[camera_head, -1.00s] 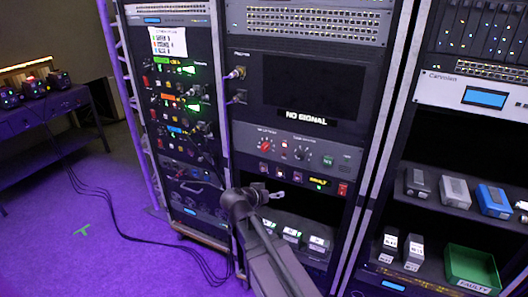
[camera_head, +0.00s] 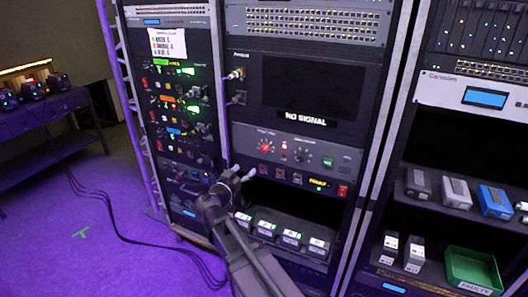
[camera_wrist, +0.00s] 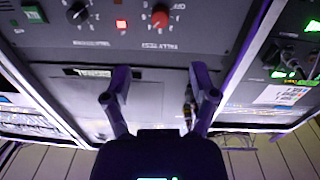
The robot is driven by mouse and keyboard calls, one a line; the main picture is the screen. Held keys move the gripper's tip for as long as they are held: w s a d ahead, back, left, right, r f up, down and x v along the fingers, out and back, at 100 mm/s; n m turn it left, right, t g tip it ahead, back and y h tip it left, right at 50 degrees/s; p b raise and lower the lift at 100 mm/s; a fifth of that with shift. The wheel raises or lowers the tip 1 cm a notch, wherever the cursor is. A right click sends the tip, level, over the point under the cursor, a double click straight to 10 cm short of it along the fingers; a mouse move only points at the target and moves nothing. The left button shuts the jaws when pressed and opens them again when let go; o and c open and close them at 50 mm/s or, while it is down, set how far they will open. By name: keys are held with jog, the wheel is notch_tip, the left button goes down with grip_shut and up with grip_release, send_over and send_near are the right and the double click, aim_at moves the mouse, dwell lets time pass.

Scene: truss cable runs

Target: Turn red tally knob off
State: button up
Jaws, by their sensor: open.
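The red tally knob (camera_head: 264,146) sits on the grey control panel in the middle rack. It also shows in the wrist view (camera_wrist: 160,17), at the top, above lettering that appears upside down. My gripper (camera_head: 240,173) is open and empty, below and left of the knob, clear of it. In the wrist view my two fingers (camera_wrist: 160,97) are spread wide, and the knob is beyond their tips. A small red lamp (camera_head: 284,147) beside the knob is lit.
A black knob (camera_head: 302,155) and a green button (camera_head: 328,161) share the panel. A row of small switches (camera_head: 282,175) lies below. A black monitor (camera_head: 313,85) is above. Boxes (camera_head: 290,238) stand on the shelf below. Cables (camera_head: 205,135) hang from the left rack.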

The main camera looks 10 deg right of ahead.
aim_at(263, 151)
jog(key=shift+w+d, duration=0.1)
jog(key=shift+w, duration=0.05)
jog(key=x, duration=1.3)
jog(key=shift+w+d, duration=0.1)
jog(key=shift+w, duration=0.1)
grip_shut()
jog(key=shift+d, duration=0.15)
